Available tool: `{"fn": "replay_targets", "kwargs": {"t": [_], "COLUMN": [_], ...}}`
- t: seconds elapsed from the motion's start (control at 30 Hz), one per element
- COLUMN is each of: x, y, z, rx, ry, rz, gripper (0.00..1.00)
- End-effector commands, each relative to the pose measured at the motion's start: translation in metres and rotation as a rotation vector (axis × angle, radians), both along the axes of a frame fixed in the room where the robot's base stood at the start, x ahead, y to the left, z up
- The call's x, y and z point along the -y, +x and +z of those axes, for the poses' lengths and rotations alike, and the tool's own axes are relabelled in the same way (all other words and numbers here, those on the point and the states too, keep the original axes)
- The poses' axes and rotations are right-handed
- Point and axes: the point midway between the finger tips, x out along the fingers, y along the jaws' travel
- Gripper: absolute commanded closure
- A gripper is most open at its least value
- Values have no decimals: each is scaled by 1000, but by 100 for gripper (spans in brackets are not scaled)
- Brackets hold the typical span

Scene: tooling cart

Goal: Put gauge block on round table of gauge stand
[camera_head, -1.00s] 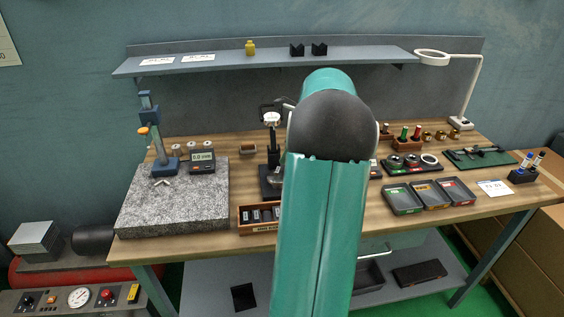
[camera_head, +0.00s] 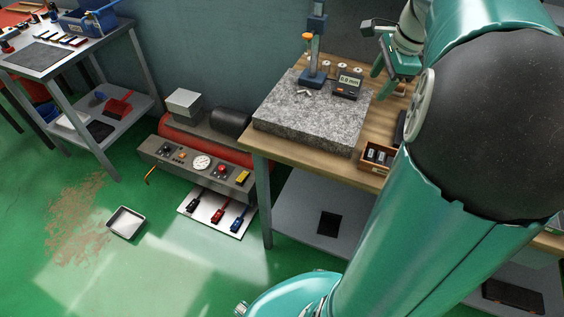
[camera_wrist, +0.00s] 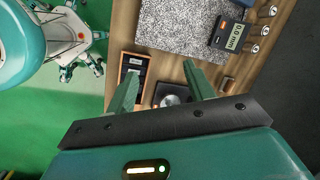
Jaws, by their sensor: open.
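My gripper (camera_head: 384,80) is open and empty above the wooden bench. In the wrist view its two fingers (camera_wrist: 160,68) stand apart, pointing toward the bench. A small wooden box (camera_head: 374,168) with several dark and pale pieces, possibly gauge blocks, sits at the bench's front edge. The wrist view shows this box (camera_wrist: 146,59) beyond the left finger. A dark base with a round top (camera_wrist: 174,97), apparently the gauge stand's round table, shows low between the fingers, partly covered by the gripper. In the head view my arm hides most of that stand.
A granite plate (camera_head: 300,120) carries a blue column stand (camera_head: 314,60) and a digital readout (camera_head: 348,86). Small cylinders (camera_wrist: 264,30) stand near the readout. A red compressor unit (camera_head: 200,145) is left of the bench.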

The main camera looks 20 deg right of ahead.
Motion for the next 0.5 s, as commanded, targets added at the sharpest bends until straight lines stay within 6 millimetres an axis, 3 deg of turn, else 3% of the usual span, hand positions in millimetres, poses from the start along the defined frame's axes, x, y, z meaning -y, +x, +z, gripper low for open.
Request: {"fn": "replay_targets", "kwargs": {"t": [0.03,0.2,0.4,0.5], "x": [-37,-139,-235,-269], "y": [2,-11,-52,-76], "z": [6,11,0,-12], "rx": [7,36,92,126], "ry": [-57,-253,-489,-601], "rz": [138,614,1171,1426], "gripper": [47,47,47,47]}}
